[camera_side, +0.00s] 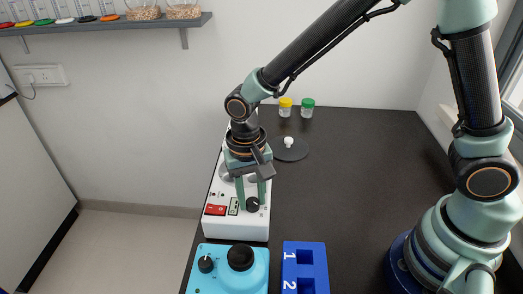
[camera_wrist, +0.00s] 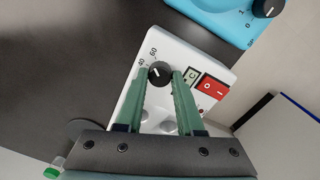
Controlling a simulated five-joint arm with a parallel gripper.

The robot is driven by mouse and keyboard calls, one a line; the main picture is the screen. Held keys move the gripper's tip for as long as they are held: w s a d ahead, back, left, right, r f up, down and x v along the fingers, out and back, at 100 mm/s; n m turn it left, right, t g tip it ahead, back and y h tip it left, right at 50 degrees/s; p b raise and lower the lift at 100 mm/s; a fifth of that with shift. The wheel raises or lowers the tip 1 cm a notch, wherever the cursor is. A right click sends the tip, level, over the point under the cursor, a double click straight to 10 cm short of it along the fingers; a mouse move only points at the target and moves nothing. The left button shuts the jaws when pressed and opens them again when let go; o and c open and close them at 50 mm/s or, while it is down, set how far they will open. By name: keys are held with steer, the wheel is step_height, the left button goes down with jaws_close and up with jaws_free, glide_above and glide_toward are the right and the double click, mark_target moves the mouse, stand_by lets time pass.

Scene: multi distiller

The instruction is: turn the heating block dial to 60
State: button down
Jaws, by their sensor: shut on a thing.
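The white heating block (camera_side: 216,226) stands at the table's left edge, with a black dial (camera_side: 253,205) on its front panel. The dial also shows in the wrist view (camera_wrist: 160,75), with a short white pointer line and the printed numbers 40 and 60 beside it. The line points towards the numbers' side; I cannot tell exactly which number it meets. My gripper (camera_side: 252,203) reaches down over the block, its two green fingers shut on the dial, one on each side. The fingers also show in the wrist view (camera_wrist: 159,77) and partly cover the panel.
A red switch (camera_side: 215,210) and a small display (camera_side: 234,206) sit beside the dial. A light-blue device (camera_side: 224,277) with black knobs and a blue numbered rack (camera_side: 304,252) stand in front.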

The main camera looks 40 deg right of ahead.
mark_target(250, 200)
steer(key=shift+a+m, duration=0.1)
steer(key=shift+m, duration=0.9)
steer(key=c, duration=0.5)
jaws_free()
steer(key=shift+c, duration=0.2)
step_height(250, 200, up, 12)
steer(key=shift+w, duration=0.25)
steer(key=shift+r, duration=0.1)
